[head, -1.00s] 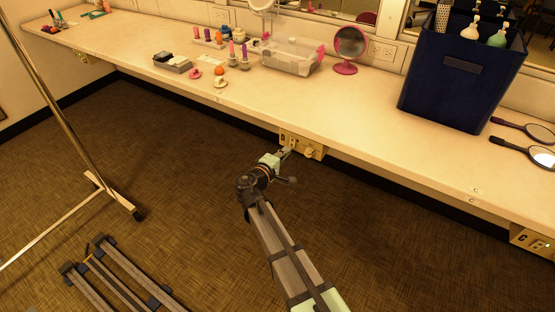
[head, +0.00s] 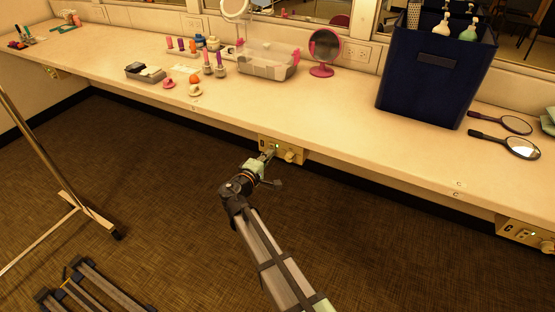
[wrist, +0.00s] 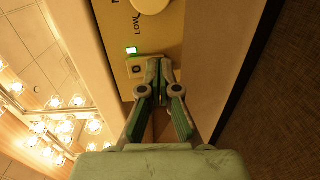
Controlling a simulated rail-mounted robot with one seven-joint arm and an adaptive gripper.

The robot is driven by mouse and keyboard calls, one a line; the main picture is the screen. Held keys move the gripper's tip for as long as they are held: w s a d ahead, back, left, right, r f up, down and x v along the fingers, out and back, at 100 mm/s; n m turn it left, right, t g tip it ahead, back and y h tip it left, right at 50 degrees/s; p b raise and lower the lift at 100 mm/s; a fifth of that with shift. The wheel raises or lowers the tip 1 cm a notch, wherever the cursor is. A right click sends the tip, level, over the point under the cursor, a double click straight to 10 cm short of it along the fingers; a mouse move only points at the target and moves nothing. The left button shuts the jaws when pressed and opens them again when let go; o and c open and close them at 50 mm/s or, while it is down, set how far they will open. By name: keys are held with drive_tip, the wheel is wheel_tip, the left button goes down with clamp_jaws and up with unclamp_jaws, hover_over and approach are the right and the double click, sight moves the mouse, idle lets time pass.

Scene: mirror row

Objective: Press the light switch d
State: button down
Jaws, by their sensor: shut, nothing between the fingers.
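A cream control panel (head: 296,157) is set in the front edge of the counter, with a round knob (head: 290,156) and a lit green light (head: 277,146). Its letter is not readable. In the wrist view the panel (wrist: 172,42) shows the knob (wrist: 151,4), the word LOW, the lit green light (wrist: 131,50) and a rocker switch (wrist: 136,69) marked 0. My gripper (wrist: 159,66) is shut and empty, its fingertips at the switch and covering part of it. I cannot tell whether they touch it. In the head view my gripper (head: 267,156) is at the panel's left part.
Another panel (head: 524,237), marked C with a green light, is at the right. The counter (head: 340,130) overhangs open floor (head: 150,190). A dark blue bin (head: 430,75) and hand mirrors (head: 515,146) stand or lie on top. A metal rack (head: 70,200) stands left.

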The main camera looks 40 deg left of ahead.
drive_tip(key=f+b+v, duration=0.1)
drive_tip(key=f+v, duration=0.1)
drive_tip(key=v, duration=1.1)
drive_tip(key=shift+s+f, duration=0.25)
drive_tip(key=shift+s, duration=0.2)
drive_tip(key=shift+d, duration=0.15)
